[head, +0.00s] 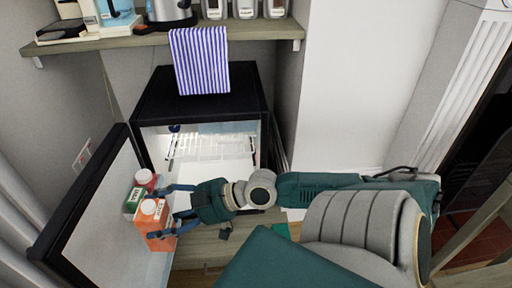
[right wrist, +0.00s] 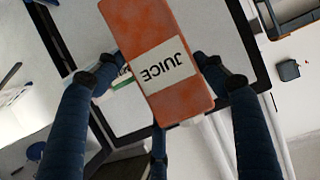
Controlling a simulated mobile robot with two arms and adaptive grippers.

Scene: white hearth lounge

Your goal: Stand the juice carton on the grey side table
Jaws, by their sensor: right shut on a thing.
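The orange juice carton (head: 158,238), with a white cap and a white label, is at the open fridge door in the head view. My right gripper (head: 163,213) reaches it from the right and is shut on it. In the right wrist view the juice carton (right wrist: 165,65) lies between the blue fingers, its JUICE label facing the camera. I cannot tell whether the carton still touches a support. My left gripper is not in view. I see no grey side table in these views.
A striped cloth (head: 201,62) hangs from the shelf (head: 270,31) above, which holds a kettle (head: 170,12) and canisters.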

